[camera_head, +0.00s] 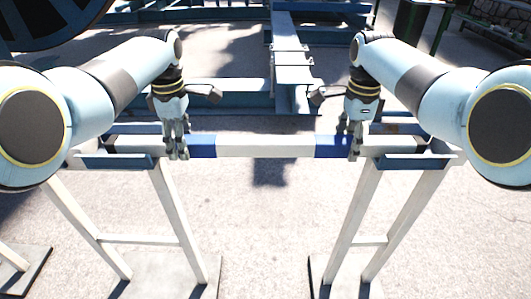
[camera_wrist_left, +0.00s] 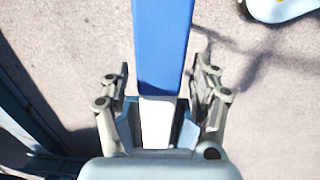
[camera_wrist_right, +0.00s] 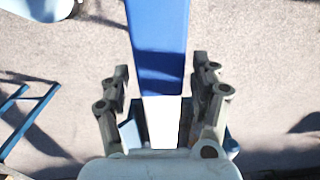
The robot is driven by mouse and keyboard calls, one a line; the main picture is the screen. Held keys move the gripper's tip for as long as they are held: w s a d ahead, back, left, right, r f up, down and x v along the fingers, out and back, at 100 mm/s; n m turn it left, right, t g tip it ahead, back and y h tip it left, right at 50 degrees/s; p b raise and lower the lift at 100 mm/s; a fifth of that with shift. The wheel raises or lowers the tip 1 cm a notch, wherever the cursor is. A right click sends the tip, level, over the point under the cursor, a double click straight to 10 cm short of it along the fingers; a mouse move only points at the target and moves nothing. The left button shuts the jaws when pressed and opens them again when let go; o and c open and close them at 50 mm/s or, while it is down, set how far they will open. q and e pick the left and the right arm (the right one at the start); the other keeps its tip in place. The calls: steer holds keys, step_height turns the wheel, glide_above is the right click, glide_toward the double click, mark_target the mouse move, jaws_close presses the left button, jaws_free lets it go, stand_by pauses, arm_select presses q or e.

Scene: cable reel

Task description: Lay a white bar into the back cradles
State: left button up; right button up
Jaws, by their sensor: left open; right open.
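A white bar (camera_head: 265,146) with blue bands runs level from left to right across two stands. Its blue and white sections also show in the left wrist view (camera_wrist_left: 163,45) and the right wrist view (camera_wrist_right: 159,45). My left gripper (camera_head: 176,152) is open, with its fingers on either side of the bar just left of the left blue band. My right gripper (camera_head: 350,150) is open around the bar near the right blue band. In both wrist views gaps show between fingers and bar. Arms and grippers partly hide the bar's ends; how they rest is unclear.
Blue trays top the left stand (camera_head: 118,162) and right stand (camera_head: 408,162), which have white legs. A blue frame (camera_head: 235,102) stands behind the bar. A large dark reel (camera_head: 45,20) is at back left. Paved ground between the stands is clear.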

steer(key=shift+r, duration=0.2)
arm_select(q)
step_height(320, 180, up, 12)
arm_select(e)
step_height(320, 180, up, 12)
steer(key=shift+f, duration=0.2)
stand_by(0.4)
arm_select(q)
steer(key=shift+f, duration=0.1)
arm_select(e)
steer(key=shift+f, duration=0.1)
